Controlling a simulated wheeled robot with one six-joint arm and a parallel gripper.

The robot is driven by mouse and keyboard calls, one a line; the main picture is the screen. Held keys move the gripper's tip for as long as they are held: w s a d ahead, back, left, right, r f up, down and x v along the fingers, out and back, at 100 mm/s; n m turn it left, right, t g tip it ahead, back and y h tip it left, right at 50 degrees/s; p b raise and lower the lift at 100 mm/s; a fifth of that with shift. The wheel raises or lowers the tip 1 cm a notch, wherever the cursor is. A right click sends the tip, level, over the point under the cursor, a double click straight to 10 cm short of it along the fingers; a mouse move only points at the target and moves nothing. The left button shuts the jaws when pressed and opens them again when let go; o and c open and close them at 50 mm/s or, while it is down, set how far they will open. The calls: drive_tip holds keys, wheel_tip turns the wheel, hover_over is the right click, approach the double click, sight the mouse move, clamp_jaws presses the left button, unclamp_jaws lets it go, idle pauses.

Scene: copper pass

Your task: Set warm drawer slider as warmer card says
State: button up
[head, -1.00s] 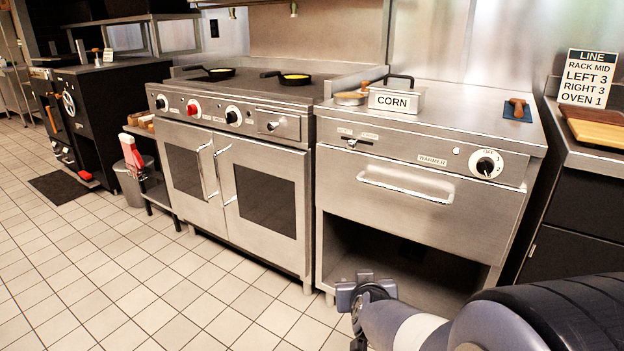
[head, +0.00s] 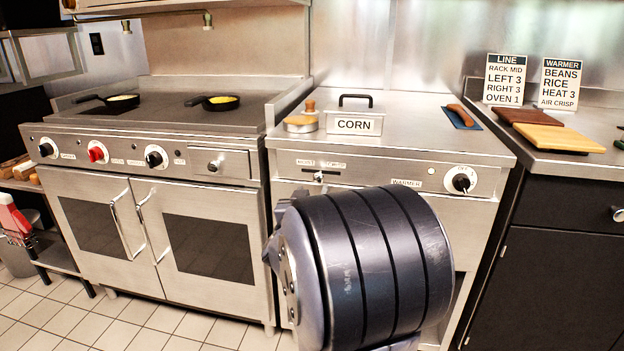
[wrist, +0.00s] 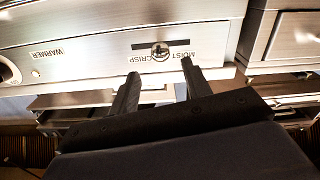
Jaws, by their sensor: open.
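The warmer card (head: 560,83) stands at the back right in the head view and reads beans, rice, heat 3, air crisp. The slider knob (head: 318,176) sits about mid-slot on the warmer's front panel. In the wrist view, which is upside down, the slider knob (wrist: 160,52) is between the printed words MOIST at right and CRISP at left. My gripper (wrist: 160,68) is open and empty, its two fingertips just short of the slider, one to each side. I cannot tell the remaining depth. In the head view my arm hides the gripper.
A heat dial (head: 461,181) is at the panel's right. A CORN container (head: 354,120) and a round wooden-topped item (head: 301,122) stand on the warmer top. The line card (head: 506,80) stands beside the warmer card. The stove (head: 150,160) is at left.

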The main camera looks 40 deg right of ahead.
sight(317, 180)
drive_tip(key=b+x, duration=0.1)
drive_tip(key=x, duration=0.7)
drive_tip(key=shift+w+d+b, duration=0.1)
drive_tip(key=shift+w+b, duration=0.05)
drive_tip(key=shift+b, duration=0.2)
drive_tip(key=shift+c, duration=0.3)
clamp_jaws()
